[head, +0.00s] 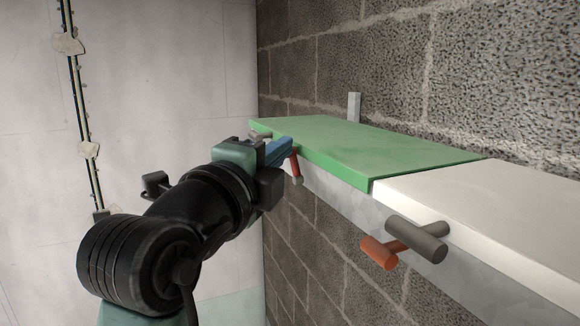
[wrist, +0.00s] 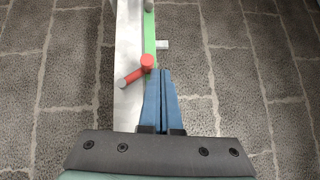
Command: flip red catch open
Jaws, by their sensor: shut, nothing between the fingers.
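The red catch (head: 295,166) is a short red lever with a grey end, on the front face of the ledge below the green panel (head: 385,152). In the wrist view the catch (wrist: 146,64) shows a round red head, with its arm slanting down and left to the grey end. My gripper (head: 288,145) has blue fingers, shut with nothing between them. In the wrist view the fingertips (wrist: 159,72) are just right of the red head. I cannot tell whether they touch it.
An orange-red handle with a dark grey cylinder (head: 418,237) sticks out below the white panel (head: 480,205) at right. A grey knob (head: 260,136) is beyond my gripper. A block wall (head: 400,80) stands behind the ledge. A small upright grey tab (head: 354,107) stands behind the green panel.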

